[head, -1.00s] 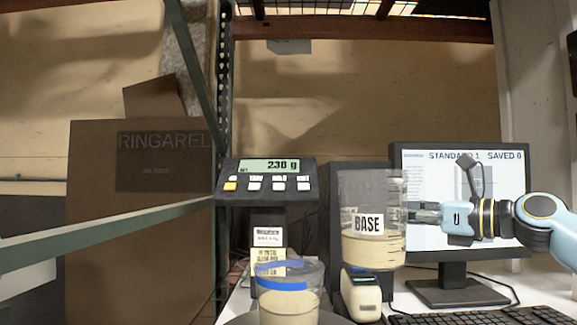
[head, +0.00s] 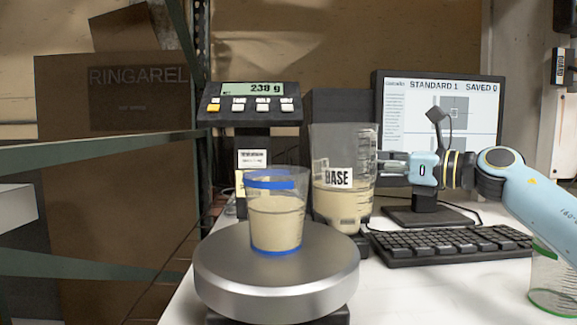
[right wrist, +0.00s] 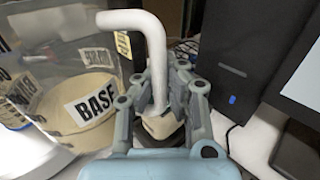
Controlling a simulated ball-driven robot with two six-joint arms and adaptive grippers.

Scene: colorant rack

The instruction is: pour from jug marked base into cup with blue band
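The clear jug marked BASE (head: 343,180) holds cream-coloured liquid and looks upright, just behind and right of the cup in the head view. My right gripper (head: 382,165) is shut on the jug's handle; the right wrist view shows its fingers (right wrist: 165,105) around the white handle (right wrist: 150,50), with the jug (right wrist: 80,105) at left. The clear cup with a blue band (head: 275,215) stands upright on the round scale plate (head: 230,275) and holds cream liquid. The scale display (head: 252,89) seems to read 238 g. My left gripper is not in view.
A monitor (head: 400,140) and a black keyboard (head: 440,241) stand right of the jug. A clear container with a green rim (head: 552,290) is at the lower right. A green shelf frame (head: 110,150) runs along the left.

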